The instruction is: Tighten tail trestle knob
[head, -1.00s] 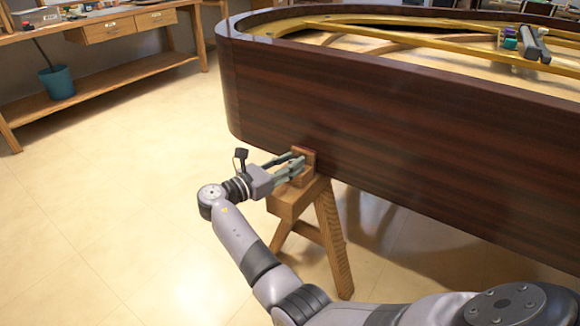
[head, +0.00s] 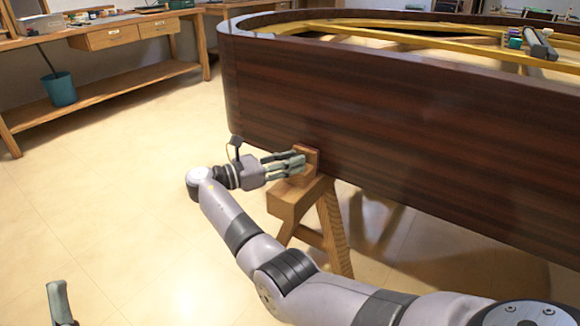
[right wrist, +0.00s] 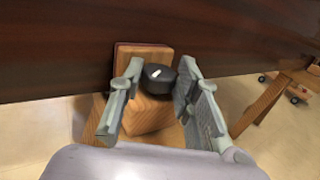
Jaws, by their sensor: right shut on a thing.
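The trestle knob (right wrist: 158,78) is a dark round knob with a white mark on top, seen in the right wrist view in front of a wooden block on the trestle. My right gripper (head: 292,164) is at the trestle top and its two fingers are shut on the knob from both sides. In the head view the fingers hide the knob. The wooden trestle (head: 302,200) stands under the curved end of the dark piano case (head: 380,105). Part of my left gripper (head: 60,303) shows at the lower left; its opening cannot be made out.
A workbench (head: 105,82) with drawers and a low shelf stands at the back left, with a teal bucket (head: 60,90) on the shelf. The tiled floor (head: 130,180) left of the trestle is clear. The piano wall rises close behind my right gripper.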

